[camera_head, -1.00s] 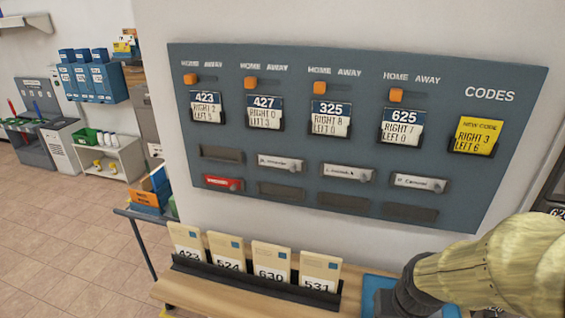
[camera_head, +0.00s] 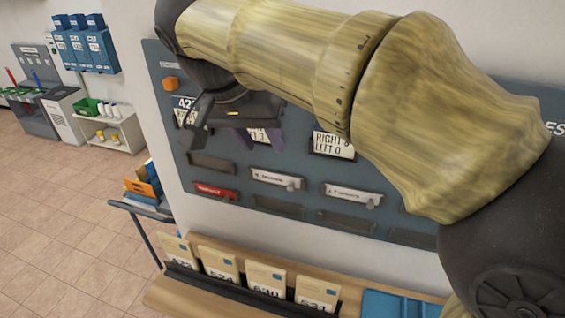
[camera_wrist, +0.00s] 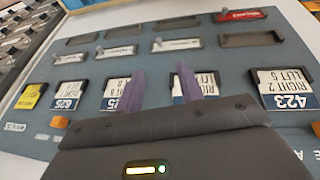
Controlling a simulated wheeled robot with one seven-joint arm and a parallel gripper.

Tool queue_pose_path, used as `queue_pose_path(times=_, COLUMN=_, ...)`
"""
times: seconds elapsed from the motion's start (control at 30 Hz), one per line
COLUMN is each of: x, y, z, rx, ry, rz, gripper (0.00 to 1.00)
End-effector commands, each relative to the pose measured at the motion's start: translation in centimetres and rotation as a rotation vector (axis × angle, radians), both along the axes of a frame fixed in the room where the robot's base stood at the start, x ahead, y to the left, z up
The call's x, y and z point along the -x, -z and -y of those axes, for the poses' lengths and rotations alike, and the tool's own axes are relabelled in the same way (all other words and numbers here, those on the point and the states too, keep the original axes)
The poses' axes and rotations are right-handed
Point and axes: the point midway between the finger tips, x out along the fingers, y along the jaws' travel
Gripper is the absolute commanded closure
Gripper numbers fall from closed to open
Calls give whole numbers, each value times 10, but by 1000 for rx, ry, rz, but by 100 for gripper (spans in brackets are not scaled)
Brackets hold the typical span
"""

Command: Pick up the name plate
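A red name plate (camera_head: 215,191) sits in the lower left slot of the blue-grey board (camera_head: 300,178). White name plates (camera_head: 277,179) and (camera_head: 352,194) sit in slots to its right. The wrist view is upside down; there the red plate (camera_wrist: 240,15) is at the top right and a white plate (camera_wrist: 175,44) lies beyond my fingertips. My gripper (camera_head: 260,142) is in front of the board, above and right of the red plate. Its two purple fingers are apart with nothing between them in the wrist view (camera_wrist: 160,70). My arm hides the right of the board.
Numbered cards (camera_head: 220,262) stand in a black rack on the wooden shelf (camera_head: 190,300) below the board. A blue tray (camera_head: 385,304) is right of them. Number cards (camera_wrist: 195,86) hang on the board near my fingers. Open floor is at left.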

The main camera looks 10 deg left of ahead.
Motion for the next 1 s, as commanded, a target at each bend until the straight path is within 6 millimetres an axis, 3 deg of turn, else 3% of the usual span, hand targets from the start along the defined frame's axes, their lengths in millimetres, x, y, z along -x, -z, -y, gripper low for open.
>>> queue_pose_path(times=0.1, x=6, y=-9, z=-4, rx=-3, ry=10, rz=9, gripper=62)
queue_pose_path(times=0.47, x=3, y=-4, z=-3, rx=-1, ry=11, rz=8, gripper=62)
queue_pose_path(times=1.0, x=-30, y=76, z=15, rx=2, ry=14, rz=5, gripper=62)
